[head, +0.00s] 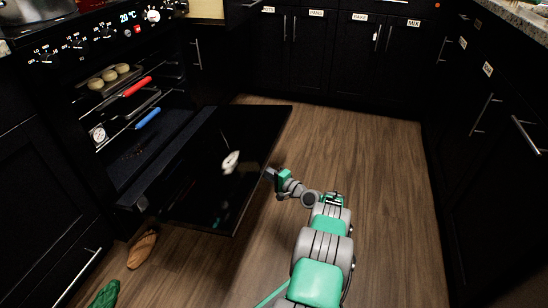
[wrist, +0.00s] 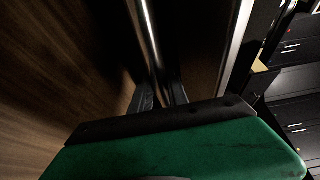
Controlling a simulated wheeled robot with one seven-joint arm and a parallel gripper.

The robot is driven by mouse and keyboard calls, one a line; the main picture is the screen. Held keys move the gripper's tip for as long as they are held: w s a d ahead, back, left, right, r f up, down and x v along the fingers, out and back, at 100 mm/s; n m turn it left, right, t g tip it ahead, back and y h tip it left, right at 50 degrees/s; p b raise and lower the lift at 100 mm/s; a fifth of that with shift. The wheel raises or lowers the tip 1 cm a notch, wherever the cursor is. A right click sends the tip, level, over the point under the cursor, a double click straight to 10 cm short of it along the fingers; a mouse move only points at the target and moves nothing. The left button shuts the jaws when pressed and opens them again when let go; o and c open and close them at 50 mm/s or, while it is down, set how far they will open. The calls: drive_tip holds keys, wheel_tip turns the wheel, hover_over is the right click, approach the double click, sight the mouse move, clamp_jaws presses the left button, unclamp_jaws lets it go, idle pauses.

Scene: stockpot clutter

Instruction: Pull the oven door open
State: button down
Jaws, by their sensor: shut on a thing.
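The oven door (head: 200,190) is swung far down, close to level, and the oven cavity stands open behind it. My gripper (head: 271,175) is at the door's outer right edge in the head view. In the wrist view a long silver bar, the door handle (wrist: 149,35), runs between the two fingers of my gripper (wrist: 161,97), which is shut on it. The handle is hidden behind the door in the head view.
Inside the oven (head: 130,100) are several round buns (head: 108,77), a red handle (head: 137,87), a blue handle (head: 147,118) and a dial (head: 99,134). A loaf (head: 142,248) and a green cloth-like thing (head: 105,295) lie on the floor. The floor (head: 370,160) right of the door is clear.

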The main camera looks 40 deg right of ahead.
drive_tip(key=shift+w+a+f+y, duration=0.2)
drive_tip(key=shift+a+f, duration=0.2)
drive_tip(key=shift+f, duration=0.35)
drive_tip(key=shift+w+a+f+y, duration=0.2)
drive_tip(key=shift+a+f, duration=0.15)
drive_tip(key=shift+f, duration=0.4)
drive_tip(key=shift+s, duration=0.1)
drive_tip(key=c, duration=1.4)
unclamp_jaws()
drive_tip(key=shift+o, duration=0.5)
drive_tip(key=shift+s+d, duration=0.2)
drive_tip(key=shift+d, duration=0.15)
drive_tip(key=shift+s, duration=0.1)
drive_tip(key=p+v, duration=0.2)
drive_tip(key=v, duration=0.5)
drive_tip(key=shift+s, duration=0.35)
